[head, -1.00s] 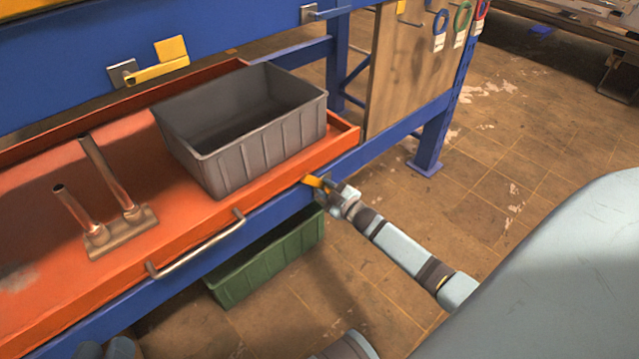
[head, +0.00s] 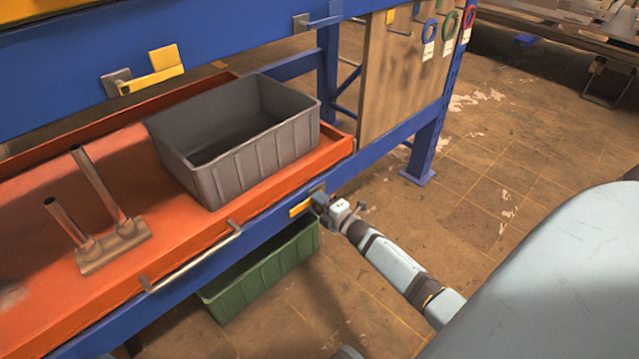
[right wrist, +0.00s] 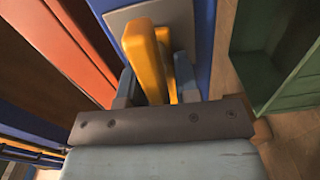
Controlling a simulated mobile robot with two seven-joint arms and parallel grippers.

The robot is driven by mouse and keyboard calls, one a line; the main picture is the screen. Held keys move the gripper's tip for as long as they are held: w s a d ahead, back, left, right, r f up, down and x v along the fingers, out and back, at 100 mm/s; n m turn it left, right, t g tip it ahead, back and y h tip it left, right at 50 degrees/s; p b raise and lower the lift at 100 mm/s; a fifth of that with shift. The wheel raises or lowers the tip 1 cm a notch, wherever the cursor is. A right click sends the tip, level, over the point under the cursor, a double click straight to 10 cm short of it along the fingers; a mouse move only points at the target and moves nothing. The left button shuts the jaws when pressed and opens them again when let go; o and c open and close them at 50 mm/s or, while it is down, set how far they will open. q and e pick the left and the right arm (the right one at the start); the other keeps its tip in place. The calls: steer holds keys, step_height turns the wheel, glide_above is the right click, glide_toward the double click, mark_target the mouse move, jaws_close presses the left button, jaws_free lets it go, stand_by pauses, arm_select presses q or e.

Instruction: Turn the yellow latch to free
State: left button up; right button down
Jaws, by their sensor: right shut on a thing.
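The yellow latch (head: 299,208) is on the blue front beam below the orange tray's right end. In the head view its visible part lies roughly along the beam. My right gripper (head: 316,200) is at the latch's right end. In the right wrist view, the yellow latch (right wrist: 146,58) stands between the two grey fingers of my right gripper (right wrist: 157,82), in front of a pale plate (right wrist: 122,18). The gripper is shut on the latch. The fingers and palm hide part of it. My left gripper is not in view.
A grey bin (head: 262,155) stands in the orange tray (head: 165,205), beside a two-pipe metal piece (head: 113,245). A tray handle (head: 190,262) sticks out left of the latch. A green bin (head: 262,270) is below. Another yellow latch (head: 152,75) is on the upper beam. Floor at right is open.

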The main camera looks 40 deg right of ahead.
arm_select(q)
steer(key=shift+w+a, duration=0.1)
arm_select(e)
steer(key=shift+f+n, duration=0.1)
steer(key=shift+n, duration=0.3)
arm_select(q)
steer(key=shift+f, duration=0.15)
arm_select(e)
steer(key=c, duration=1.1)
jaws_free()
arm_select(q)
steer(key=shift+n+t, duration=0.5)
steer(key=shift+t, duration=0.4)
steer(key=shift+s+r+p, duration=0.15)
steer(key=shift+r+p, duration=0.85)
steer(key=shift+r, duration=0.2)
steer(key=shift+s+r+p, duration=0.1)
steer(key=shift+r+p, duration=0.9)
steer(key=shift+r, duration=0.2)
arm_select(e)
steer(key=shift+s+d, duration=0.2)
steer(key=shift+s, duration=2.1)
steer(key=shift+s+d, duration=0.2)
steer(key=shift+s, duration=2.1)
steer(key=shift+s+d, duration=0.2)
steer(key=shift+s, duration=2.1)
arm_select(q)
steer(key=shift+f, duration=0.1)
